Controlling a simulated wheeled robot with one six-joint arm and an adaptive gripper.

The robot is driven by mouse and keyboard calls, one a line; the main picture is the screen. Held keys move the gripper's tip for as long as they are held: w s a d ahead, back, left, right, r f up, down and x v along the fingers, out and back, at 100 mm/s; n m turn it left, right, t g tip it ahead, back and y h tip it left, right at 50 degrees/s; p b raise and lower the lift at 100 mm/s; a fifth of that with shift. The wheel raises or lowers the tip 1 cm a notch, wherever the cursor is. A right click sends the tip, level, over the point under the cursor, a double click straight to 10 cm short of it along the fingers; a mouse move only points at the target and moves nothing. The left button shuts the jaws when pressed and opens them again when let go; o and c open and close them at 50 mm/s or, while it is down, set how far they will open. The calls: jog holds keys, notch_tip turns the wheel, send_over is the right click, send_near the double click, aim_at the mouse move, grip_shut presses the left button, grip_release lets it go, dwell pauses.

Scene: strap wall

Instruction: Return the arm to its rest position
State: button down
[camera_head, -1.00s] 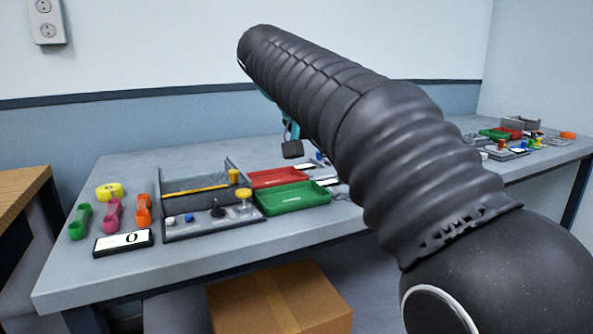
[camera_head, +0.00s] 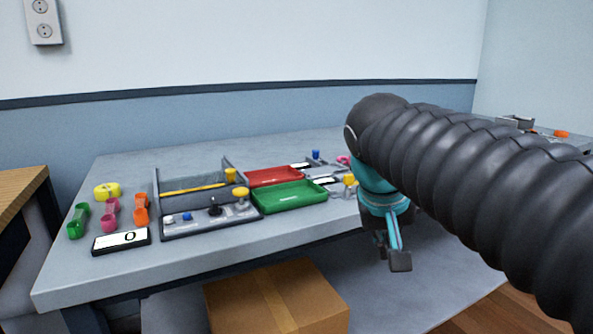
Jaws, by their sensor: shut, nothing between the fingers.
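My arm (camera_head: 470,165) is black and ribbed and comes in from the right edge. Its teal wrist hangs down at the front of the grey table (camera_head: 130,268). My gripper (camera_head: 398,262) points downward, past the table's front edge and clear of the things on it. It is shut, with nothing held. The arm hides part of the table's right side.
A green tray (camera_head: 290,198) and a red tray (camera_head: 275,176) lie left of my arm. A control panel (camera_head: 212,218), a display reading 0 (camera_head: 121,241) and coloured straps (camera_head: 110,213) are further left. A cardboard box (camera_head: 278,300) stands below the table.

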jog(key=s+d+f+t+y, duration=0.1)
jog(key=s+f+y, duration=0.1)
jog(key=s+f, duration=1)
notch_tip(320, 180, down, 3)
jog(key=shift+s+d+r+t+y, duration=0.1)
jog(key=shift+s+d+t+y, duration=0.1)
jog(key=shift+t+y, duration=0.1)
